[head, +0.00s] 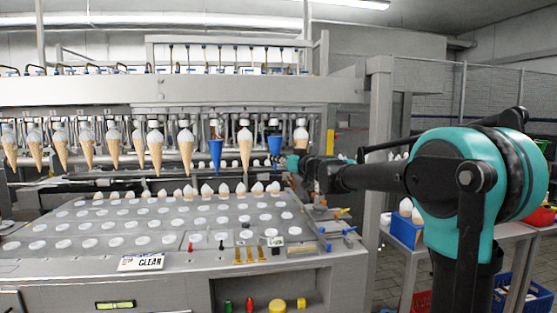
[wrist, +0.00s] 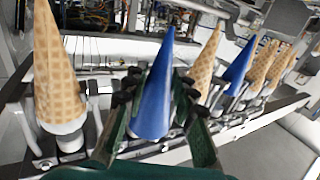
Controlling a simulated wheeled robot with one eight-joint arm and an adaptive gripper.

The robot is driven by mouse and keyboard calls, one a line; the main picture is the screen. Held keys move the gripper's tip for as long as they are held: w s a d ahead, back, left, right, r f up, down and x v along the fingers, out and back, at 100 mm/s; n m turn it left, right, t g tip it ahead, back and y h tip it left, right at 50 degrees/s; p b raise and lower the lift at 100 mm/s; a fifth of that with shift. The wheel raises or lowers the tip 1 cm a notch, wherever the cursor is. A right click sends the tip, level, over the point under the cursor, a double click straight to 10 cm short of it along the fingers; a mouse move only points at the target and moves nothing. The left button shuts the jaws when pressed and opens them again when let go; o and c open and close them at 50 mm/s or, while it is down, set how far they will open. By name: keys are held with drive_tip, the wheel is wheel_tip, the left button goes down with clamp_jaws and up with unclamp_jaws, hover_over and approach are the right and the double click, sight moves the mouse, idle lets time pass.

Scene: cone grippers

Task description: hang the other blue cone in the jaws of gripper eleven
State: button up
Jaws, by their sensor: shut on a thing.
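My gripper (head: 290,162) is at the right end of the hanging row, shut on a blue cone (head: 274,145). The held cone has its tip down and wide end up, just under one of the row's grippers. In the wrist view, where things appear upside down, the cone stands between my green fingers (wrist: 157,88). I cannot tell whether the row's jaws above touch its rim. Another blue cone (head: 215,152) hangs tip down further left, with one waffle cone (head: 245,148) between the two. It also shows in the wrist view (wrist: 238,68). No gripper numbers are legible.
Several waffle cones with white tops (head: 186,148) hang to the left. A close waffle cone (wrist: 58,75) stands beside my fingers in the wrist view. Below lies a metal plate of round holes (head: 150,232) with a row of cones at its back. A side table (head: 515,230) stands right.

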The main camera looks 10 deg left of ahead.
drive_tip(key=shift+w+a, duration=0.1)
drive_tip(key=shift+w, duration=0.2)
drive_tip(key=shift+w+a, duration=0.25)
drive_tip(key=shift+w, duration=0.65)
drive_tip(key=shift+w+a, duration=0.25)
drive_tip(key=shift+w, duration=0.6)
drive_tip(key=shift+f, duration=0.55)
idle(1.5)
drive_tip(key=o, duration=1)
drive_tip(key=shift+o, duration=0.3)
drive_tip(key=o, duration=0.3)
drive_tip(key=s+d, duration=0.2)
drive_tip(key=s, duration=0.6)
drive_tip(key=shift+s+d, duration=0.3)
drive_tip(key=shift+s, duration=0.05)
